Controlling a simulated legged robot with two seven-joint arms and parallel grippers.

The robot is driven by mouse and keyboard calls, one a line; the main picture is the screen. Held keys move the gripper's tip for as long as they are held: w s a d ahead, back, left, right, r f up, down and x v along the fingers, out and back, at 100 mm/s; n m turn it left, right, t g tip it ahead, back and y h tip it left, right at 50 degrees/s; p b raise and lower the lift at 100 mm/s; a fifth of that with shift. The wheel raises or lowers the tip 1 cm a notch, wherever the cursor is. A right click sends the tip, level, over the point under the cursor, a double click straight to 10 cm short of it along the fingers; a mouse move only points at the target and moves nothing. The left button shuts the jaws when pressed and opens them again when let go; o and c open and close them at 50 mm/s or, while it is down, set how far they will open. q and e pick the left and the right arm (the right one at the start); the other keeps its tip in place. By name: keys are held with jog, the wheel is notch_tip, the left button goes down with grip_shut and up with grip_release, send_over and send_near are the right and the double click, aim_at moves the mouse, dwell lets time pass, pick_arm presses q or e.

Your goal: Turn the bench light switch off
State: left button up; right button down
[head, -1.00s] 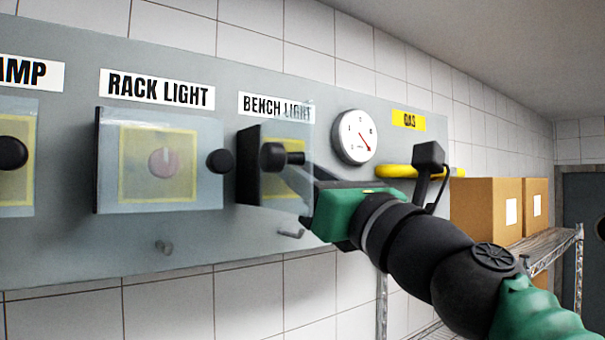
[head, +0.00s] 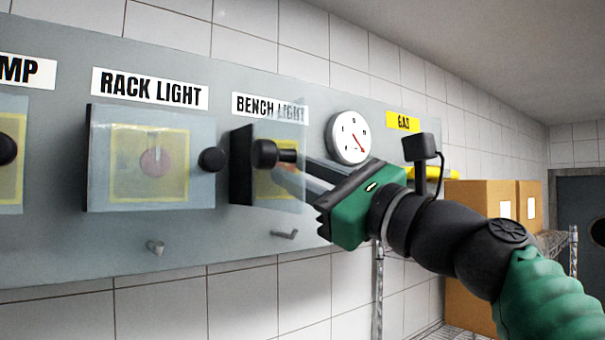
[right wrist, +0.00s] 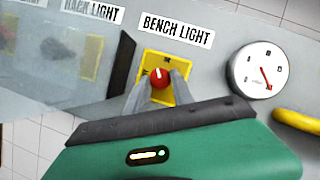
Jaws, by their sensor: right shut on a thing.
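The bench light switch is a round red knob (right wrist: 160,77) with a white mark pointing roughly up, on a yellow plate (right wrist: 182,91) under the BENCH LIGHT label (head: 269,107). Its clear cover (head: 297,195) stands swung open, with a black handle (head: 264,153) sticking out. My right gripper (right wrist: 160,88) has its fingers on either side of the red knob and is shut on it. In the head view the right gripper (head: 281,167) reaches in from the right, its fingertips seen through the clear cover. The left gripper is in neither view.
The rack light box (head: 103,190), with its cover shut, is left of the switch. The gauge (head: 349,137) and the yellow gas handle (head: 445,174) are to the right. A small metal hook (head: 285,234) juts out below. Cardboard boxes (head: 480,205) stand on a shelf at right.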

jog(key=shift+w+d+r+n+g+h+p, duration=0.15)
jog(key=shift+n+g+p, duration=1)
jog(key=shift+n, duration=1.2)
jog(key=shift+d+r+n+g+h+p, duration=0.2)
jog(key=shift+n+g+p, duration=0.45)
jog(key=shift+n+p, duration=1.3)
jog(key=shift+w+a+r+n+g+h+p, duration=0.2)
jog(key=shift+n+g+p, duration=0.75)
jog(key=shift+n, duration=1.75)
jog(key=shift+s+d, duration=0.15)
